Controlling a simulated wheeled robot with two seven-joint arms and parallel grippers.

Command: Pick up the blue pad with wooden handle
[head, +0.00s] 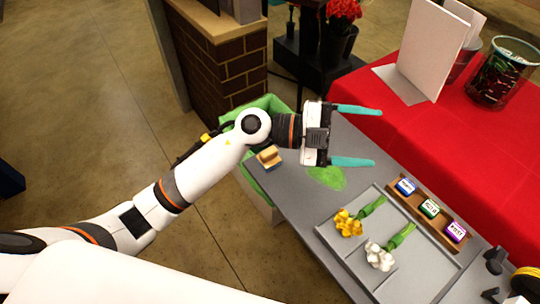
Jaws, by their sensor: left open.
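The pad with a wooden handle (268,156) sits on the far left corner of the grey table. Its light wooden top shows, with a dark bluish base under it. My left gripper (376,137) is open, its two teal fingers pointing right, with nothing seen between them. It is above the table, to the right of the pad and apart from it. My right gripper is not seen.
A green smear (327,177) marks the grey table (290,195). A tray (352,262) holds yellow flowers (348,223) and white flowers (379,256). A wooden rack (428,208) holds three stamp-like blocks. A green-lined bin (262,104) stands behind the pad. A red-covered table (415,125) is at right.

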